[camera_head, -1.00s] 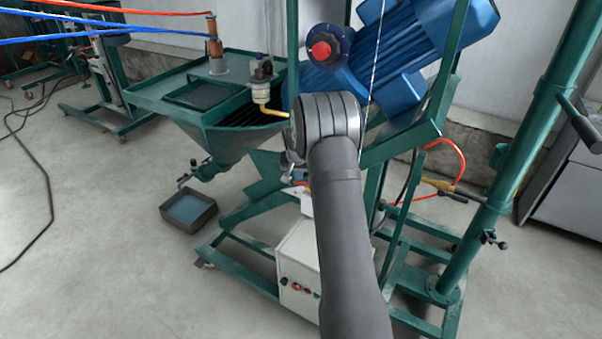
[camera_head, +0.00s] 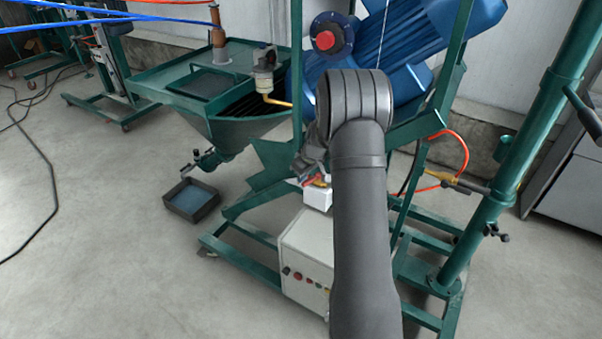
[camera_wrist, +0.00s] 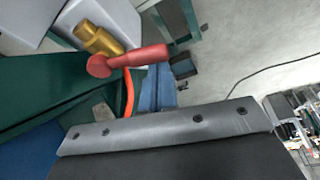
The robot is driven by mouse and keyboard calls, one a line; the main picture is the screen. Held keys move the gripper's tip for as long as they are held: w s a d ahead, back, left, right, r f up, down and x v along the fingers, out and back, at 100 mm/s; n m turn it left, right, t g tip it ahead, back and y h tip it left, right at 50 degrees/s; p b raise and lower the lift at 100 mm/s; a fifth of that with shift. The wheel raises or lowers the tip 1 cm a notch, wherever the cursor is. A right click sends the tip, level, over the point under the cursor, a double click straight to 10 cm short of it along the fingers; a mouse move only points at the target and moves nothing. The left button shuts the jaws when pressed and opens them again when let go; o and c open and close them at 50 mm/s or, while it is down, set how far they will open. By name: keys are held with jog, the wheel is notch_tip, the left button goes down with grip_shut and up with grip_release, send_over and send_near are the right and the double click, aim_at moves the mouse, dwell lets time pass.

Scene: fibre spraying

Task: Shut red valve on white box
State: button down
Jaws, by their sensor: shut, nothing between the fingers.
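The white box (camera_head: 317,195) sits above a larger cream cabinet, partly hidden behind my arm. In the wrist view, the red valve handle (camera_wrist: 135,58) lies roughly crosswise, beside a brass fitting (camera_wrist: 98,39) on the white box (camera_wrist: 108,14). My gripper (camera_wrist: 158,72) has narrow blue fingers, shut together and empty. Their tips appear close to the handle's free end; contact cannot be told. In the head view the fingers are hard to make out by the wrist.
A cream cabinet (camera_head: 304,262) with red buttons stands below, inside the green frame (camera_head: 262,232). A blue motor (camera_head: 440,30) is above. A red hose (camera_head: 462,150) curves at right. A dark tray (camera_head: 192,203) lies on the open floor at left.

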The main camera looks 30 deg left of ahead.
jog(key=shift+s+d, duration=0.3)
jog(key=shift+d, duration=0.6)
jog(key=v, duration=1)
jog(key=shift+w, duration=0.3)
jog(key=w+a+f+m+t+h, duration=0.3)
jog(key=w+a+f+m, duration=0.4)
jog(key=m, duration=0.7)
jog(key=shift+w+a+f+h, duration=0.25)
jog(key=shift+a+f, duration=0.25)
jog(key=shift+f, duration=0.75)
dwell(0.3)
